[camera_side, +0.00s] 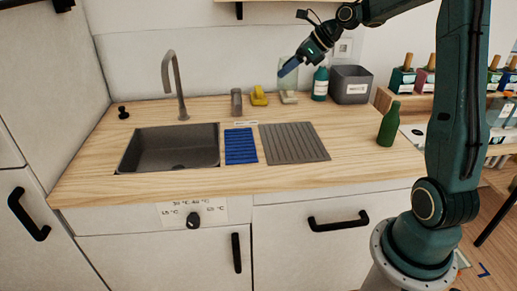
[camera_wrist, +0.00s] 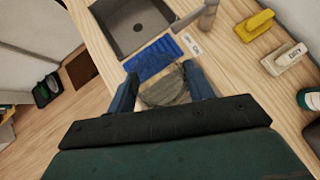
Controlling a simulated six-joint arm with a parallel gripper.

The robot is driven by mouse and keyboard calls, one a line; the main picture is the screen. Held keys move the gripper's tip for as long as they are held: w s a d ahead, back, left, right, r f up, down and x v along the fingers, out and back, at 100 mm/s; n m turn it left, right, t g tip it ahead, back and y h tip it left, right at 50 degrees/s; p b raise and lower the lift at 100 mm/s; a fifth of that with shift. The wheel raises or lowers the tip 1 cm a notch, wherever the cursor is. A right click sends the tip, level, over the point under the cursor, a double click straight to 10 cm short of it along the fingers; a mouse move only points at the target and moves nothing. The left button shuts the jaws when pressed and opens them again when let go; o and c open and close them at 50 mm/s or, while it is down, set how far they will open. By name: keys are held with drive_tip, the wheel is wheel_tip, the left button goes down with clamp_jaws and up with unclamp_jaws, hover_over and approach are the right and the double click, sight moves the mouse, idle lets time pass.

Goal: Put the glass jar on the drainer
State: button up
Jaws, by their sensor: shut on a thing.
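The glass jar (camera_side: 289,80) is clear and faintly visible in the side view, held up over the back of the counter. My gripper (camera_side: 286,69) is shut on it. In the wrist view the jar (camera_wrist: 163,90) sits between the two blue fingers of my gripper (camera_wrist: 163,85). The drainer (camera_side: 294,142) is a grey ribbed panel set in the wooden counter, right of the blue ribbed mat (camera_side: 241,146). The jar is well above and behind the drainer, apart from it. I cannot make out the drainer in the wrist view.
A sink (camera_side: 168,147) with a tap (camera_side: 179,85) lies left. A grey canister (camera_side: 236,102), yellow object (camera_side: 258,97), pale labelled block (camera_side: 289,97), teal bottle (camera_side: 320,84) and dark bin (camera_side: 350,85) line the back. A green bottle (camera_side: 388,125) stands right. The drainer looks bare.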

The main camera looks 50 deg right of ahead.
drive_tip(key=shift+s+d+r, duration=0.3)
drive_tip(key=shift+s+d, duration=0.1)
drive_tip(key=shift+d, duration=0.25)
drive_tip(key=shift+s+d+r, duration=0.25)
drive_tip(key=shift+s+d, duration=0.15)
drive_tip(key=shift+d, duration=0.2)
drive_tip(key=shift+f, duration=0.1)
wheel_tip(320, 180, down, 16)
drive_tip(key=shift+r, duration=0.2)
drive_tip(key=shift+f, duration=0.1)
drive_tip(key=shift+f, duration=2.05)
drive_tip(key=shift+f, duration=0.1)
drive_tip(key=o, duration=1.3)
drive_tip(key=shift+o, duration=0.2)
